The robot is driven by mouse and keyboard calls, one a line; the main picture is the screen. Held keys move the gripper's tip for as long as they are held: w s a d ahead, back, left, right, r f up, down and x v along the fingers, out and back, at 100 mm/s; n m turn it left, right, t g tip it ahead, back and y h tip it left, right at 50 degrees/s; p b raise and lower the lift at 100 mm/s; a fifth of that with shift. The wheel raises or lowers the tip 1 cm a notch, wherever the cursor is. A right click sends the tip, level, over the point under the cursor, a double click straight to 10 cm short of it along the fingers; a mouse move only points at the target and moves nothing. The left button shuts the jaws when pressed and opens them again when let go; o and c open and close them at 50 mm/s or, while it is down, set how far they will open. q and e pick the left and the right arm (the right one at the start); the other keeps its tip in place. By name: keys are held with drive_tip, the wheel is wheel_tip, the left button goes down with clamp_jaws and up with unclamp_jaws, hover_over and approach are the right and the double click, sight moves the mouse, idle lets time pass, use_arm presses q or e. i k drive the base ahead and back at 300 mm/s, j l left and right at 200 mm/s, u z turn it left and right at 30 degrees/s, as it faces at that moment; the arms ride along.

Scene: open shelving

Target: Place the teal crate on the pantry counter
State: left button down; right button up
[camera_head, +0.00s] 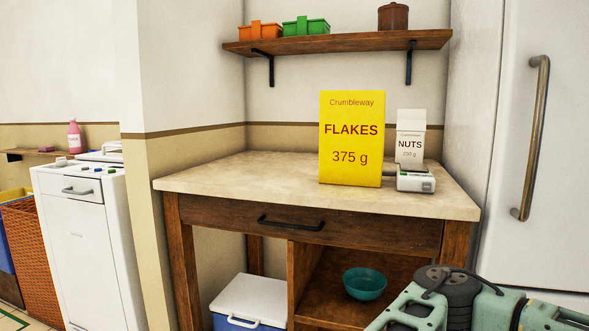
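I see no teal crate in this view. The pantry counter (240,176) is a pale stone top on a brown wooden frame, in the middle of the view. Part of my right arm shows at the bottom right, in front of the counter's lower right side. Its gripper fingers do not show. My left arm and gripper are out of view.
A yellow flakes box (352,120), a nuts carton (410,150) and a small white device (415,182) stand on the counter's right; its left is bare. A teal bowl (364,284) and white-lidded cooler (248,300) sit below. A wall shelf (340,42) hangs above.

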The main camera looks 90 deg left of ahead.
sight(253, 171)
drive_tip(key=u, duration=1.6)
